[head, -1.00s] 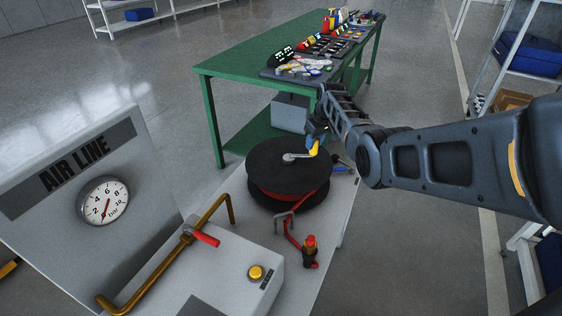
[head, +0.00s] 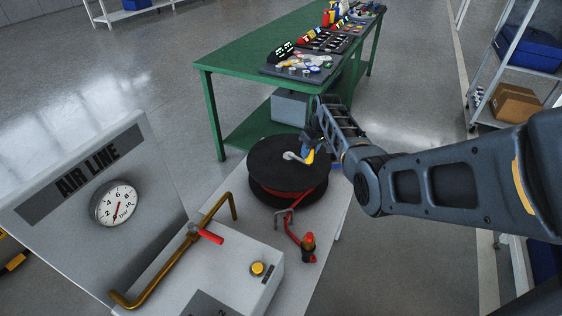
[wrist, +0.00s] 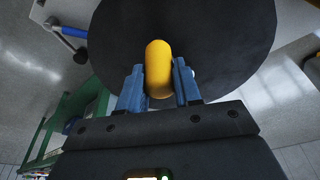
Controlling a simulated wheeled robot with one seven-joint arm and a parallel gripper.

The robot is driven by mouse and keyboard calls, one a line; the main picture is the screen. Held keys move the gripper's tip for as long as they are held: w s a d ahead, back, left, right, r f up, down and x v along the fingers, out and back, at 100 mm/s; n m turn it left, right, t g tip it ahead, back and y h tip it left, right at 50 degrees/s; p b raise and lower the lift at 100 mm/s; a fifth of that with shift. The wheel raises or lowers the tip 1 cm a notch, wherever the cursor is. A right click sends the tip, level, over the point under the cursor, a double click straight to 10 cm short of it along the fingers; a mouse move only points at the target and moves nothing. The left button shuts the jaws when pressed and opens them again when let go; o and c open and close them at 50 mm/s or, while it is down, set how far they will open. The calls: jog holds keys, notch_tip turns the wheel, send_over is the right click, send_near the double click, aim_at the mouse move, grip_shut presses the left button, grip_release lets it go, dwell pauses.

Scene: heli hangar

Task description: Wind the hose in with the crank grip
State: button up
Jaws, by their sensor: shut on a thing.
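The hose reel (head: 268,166) is a black drum with red hose wound on it, on the right end of the grey bench. A metal crank arm (head: 291,156) lies on its top face and bears the yellow crank grip (head: 309,157). My gripper (head: 306,150) is at the crank grip. In the wrist view my gripper (wrist: 160,88) has its blue fingers on both sides of the yellow grip (wrist: 158,68), shut on it. The red hose (head: 292,228) runs from the reel through a metal guide (head: 283,216) to a red-and-black end fitting (head: 308,247).
The air line panel with a gauge (head: 117,204) stands at left. A brass pipe with a red lever (head: 207,235) and a box with a yellow button (head: 257,268) are in front. A green table (head: 235,67) with parts stands behind; shelves (head: 510,85) are at right.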

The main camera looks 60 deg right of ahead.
jog(key=shift+s+a+f, duration=0.1)
jog(key=shift+s+a, duration=0.05)
jog(key=shift+s, duration=0.15)
jog(key=shift+o, duration=0.2)
jog(key=shift+w+a, duration=0.25)
jog(key=shift+a, duration=0.6)
jog(key=shift+w+a, duration=0.25)
jog(key=shift+a, duration=0.6)
jog(key=shift+w+a, duration=0.5)
jog(key=shift+a, duration=0.15)
jog(key=o, duration=1)
jog(key=shift+w+d, duration=0.1)
jog(key=shift+r, duration=0.2)
jog(key=shift+r, duration=4.5)
